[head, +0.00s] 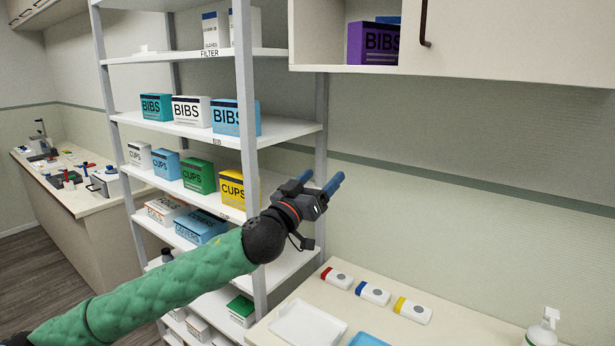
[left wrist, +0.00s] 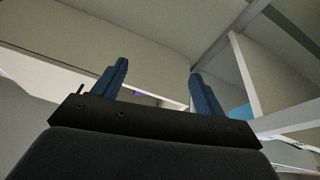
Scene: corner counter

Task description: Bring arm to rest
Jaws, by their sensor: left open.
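My left arm in its green sleeve (head: 170,283) reaches in from the lower left of the head view. My left gripper (head: 322,185) is raised in front of the shelf's right post, above the counter. Its two blue fingers point up and to the right, and nothing shows between them. My right gripper is in neither view.
A metal shelf (head: 290,130) with boxes stands close behind my left gripper. A wall cabinet (head: 505,45) hangs above right. The counter (head: 455,325) holds a white tray (head: 308,325), three coloured-end devices (head: 373,293) and a pump bottle (head: 541,330). Another counter (head: 95,200) stands far left.

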